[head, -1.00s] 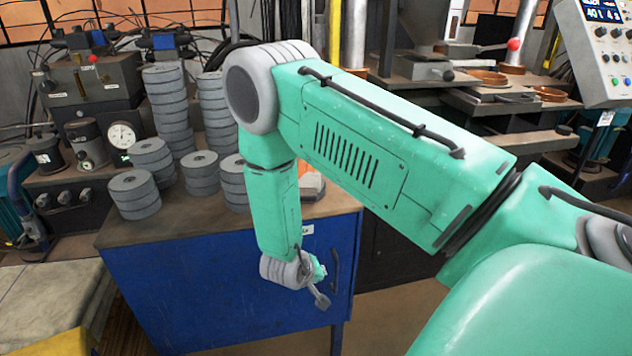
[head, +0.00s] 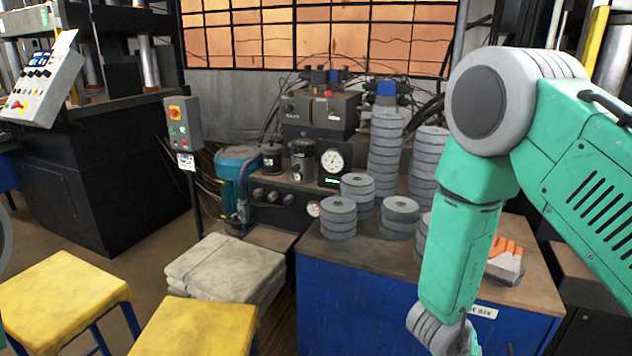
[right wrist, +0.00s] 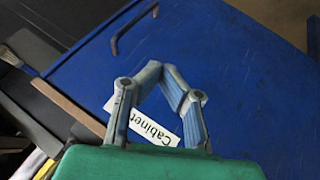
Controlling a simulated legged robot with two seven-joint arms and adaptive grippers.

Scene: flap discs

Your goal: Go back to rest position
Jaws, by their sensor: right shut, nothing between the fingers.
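My right arm comes in from the right in the head view and hangs down in front of the blue cabinet (head: 375,315). My left gripper is not in view.
Stacks of grey flap discs (head: 384,165) and orange-and-white gloves (head: 505,262) are on the cabinet top. Two yellow-topped stools (head: 65,290) and a pile of folded sacks (head: 225,268) stand at the lower left. Open floor (head: 140,250) lies between the stools and a black machine (head: 65,190).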

